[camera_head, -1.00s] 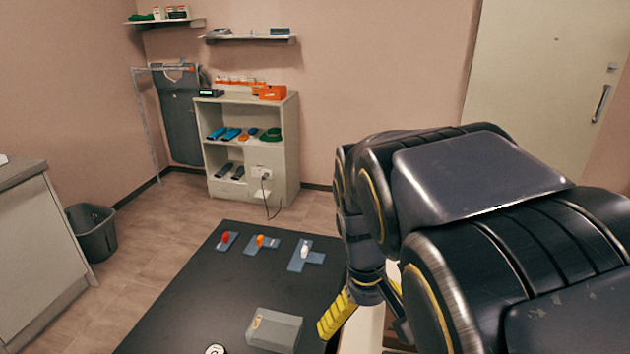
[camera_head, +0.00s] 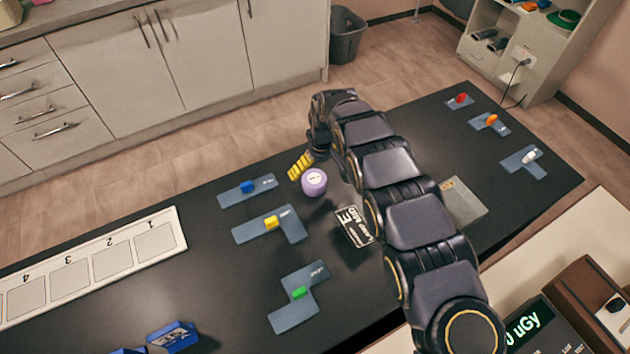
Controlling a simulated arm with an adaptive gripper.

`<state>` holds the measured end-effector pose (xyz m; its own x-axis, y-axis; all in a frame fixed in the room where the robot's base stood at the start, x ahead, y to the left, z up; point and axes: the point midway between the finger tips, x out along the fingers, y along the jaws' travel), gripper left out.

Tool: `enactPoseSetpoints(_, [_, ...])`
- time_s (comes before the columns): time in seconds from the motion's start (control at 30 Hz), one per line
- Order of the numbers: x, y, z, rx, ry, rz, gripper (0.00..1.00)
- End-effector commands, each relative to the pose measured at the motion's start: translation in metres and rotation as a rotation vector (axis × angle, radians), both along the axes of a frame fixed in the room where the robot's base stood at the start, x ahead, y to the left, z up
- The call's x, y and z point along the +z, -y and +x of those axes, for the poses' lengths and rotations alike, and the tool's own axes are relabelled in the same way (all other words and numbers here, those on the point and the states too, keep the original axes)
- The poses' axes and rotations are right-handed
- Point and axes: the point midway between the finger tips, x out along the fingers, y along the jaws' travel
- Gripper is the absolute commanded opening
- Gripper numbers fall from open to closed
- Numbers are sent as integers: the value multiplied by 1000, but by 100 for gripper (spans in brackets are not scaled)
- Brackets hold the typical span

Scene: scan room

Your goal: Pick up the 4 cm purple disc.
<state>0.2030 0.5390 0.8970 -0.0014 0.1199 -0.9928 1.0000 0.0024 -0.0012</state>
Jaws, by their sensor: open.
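The purple disc (camera_head: 314,184) stands on the black table near its far edge, left of my arm. It looks like a short, light purple cylinder with a pale label on top. My gripper (camera_head: 300,166) has yellow ribbed fingers and is just beyond and slightly left of the disc in the picture. It is open and does not hold the disc. One finger shows clearly; the other is mostly hidden, and I cannot tell whether a finger touches the disc.
Blue-grey plates with a blue block (camera_head: 247,187), yellow block (camera_head: 271,223) and green block (camera_head: 299,292) lie nearby. A black-and-white labelled item (camera_head: 354,227) and a grey box (camera_head: 466,203) are beside my arm. A white numbered strip (camera_head: 172,222) lies left.

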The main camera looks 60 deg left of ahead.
Motion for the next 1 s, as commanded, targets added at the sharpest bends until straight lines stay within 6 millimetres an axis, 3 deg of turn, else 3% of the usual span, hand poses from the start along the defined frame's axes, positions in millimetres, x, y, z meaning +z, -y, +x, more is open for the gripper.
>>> enactPoseSetpoints(0.37, [-32,-6,-2,-1,0,3,100])
enactPoseSetpoints(0.63, [-68,-13,-5,-2,-1,1,100])
enactPoseSetpoints(0.9, [-73,-14,-4,-1,1,2,100])
enactPoseSetpoints(0.93, [-73,-14,-4,-1,1,2,96])
enactPoseSetpoints(1.0, [-73,-13,-4,-2,1,2,66])
